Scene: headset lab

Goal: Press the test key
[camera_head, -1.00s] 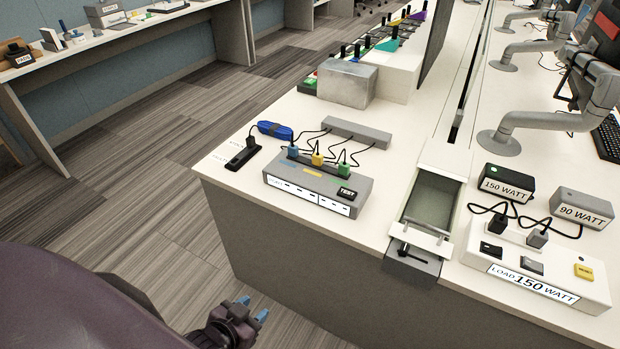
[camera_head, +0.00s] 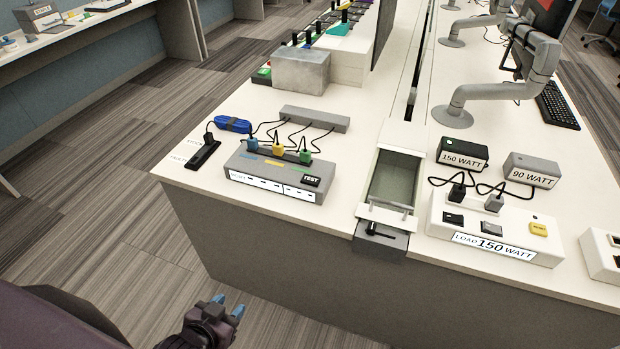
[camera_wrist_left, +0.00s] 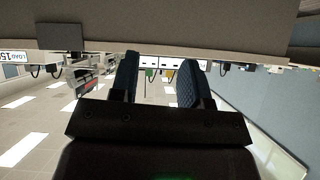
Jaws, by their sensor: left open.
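The black test key (camera_head: 311,181), marked TEST, sits at the right end of the top of a grey box (camera_head: 275,174). Blue, yellow and green plugs (camera_head: 278,149) stand in the back of that box, and a white label strip runs along its front. My left gripper (camera_head: 228,305) is low in front of the desk, below the desktop edge, apart from the box and empty. In the left wrist view its two blue-padded fingers (camera_wrist_left: 157,80) are spread, with the box front and plugs upside down beyond them. My right gripper is in neither view.
The desk's front edge stands between my gripper and the desktop.

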